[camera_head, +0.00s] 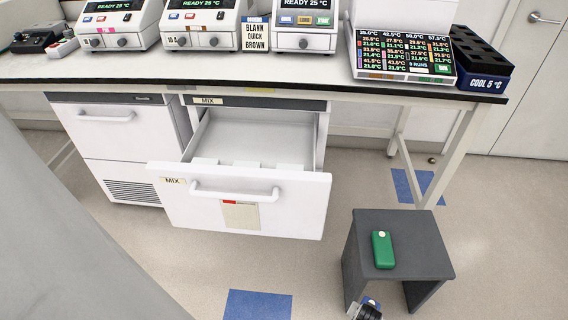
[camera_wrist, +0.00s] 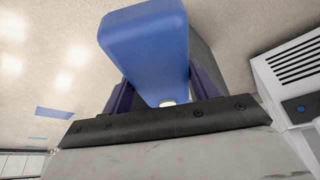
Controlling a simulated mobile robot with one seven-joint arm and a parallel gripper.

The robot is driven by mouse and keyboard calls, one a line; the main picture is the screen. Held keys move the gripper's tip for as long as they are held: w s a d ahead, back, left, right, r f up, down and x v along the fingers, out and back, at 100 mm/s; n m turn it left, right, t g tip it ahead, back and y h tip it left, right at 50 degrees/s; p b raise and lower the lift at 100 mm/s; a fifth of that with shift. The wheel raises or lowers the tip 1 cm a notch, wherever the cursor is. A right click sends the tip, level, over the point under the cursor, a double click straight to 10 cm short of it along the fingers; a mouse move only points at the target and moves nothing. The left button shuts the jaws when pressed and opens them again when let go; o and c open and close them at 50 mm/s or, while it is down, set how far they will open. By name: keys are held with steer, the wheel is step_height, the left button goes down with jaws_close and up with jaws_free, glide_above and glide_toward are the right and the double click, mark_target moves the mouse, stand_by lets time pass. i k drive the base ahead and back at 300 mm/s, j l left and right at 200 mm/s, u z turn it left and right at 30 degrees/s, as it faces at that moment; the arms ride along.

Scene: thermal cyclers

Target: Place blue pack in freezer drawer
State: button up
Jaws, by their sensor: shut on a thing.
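The blue pack (camera_wrist: 146,48) fills the top middle of the wrist view, between the dark purple fingers of my gripper (camera_wrist: 163,90). My gripper is shut on it. The freezer drawer (camera_head: 290,205), labelled MIX, is pulled open under the bench. Its white inside looks empty apart from low white pieces behind the front panel. My gripper is apart from the drawer, to its lower right.
A green pack (camera_head: 383,250) lies on the grey stool (camera_head: 425,240), right of the drawer. A closed white unit (camera_head: 115,130) stands left of the drawer. The bench (camera_head: 300,78) overhangs it, carrying several cyclers and a cool block (camera_head: 482,75). Floor before the drawer is clear.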

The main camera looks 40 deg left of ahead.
mark_target(247, 151)
steer(key=k+j, duration=0.15)
steer(key=j, duration=0.25)
steer(key=k+j+u, duration=0.1)
steer(key=j, duration=0.3)
steer(key=k+j, duration=0.15)
steer(key=j, duration=0.3)
steer(key=k+j+u, duration=0.1)
steer(key=j, duration=0.3)
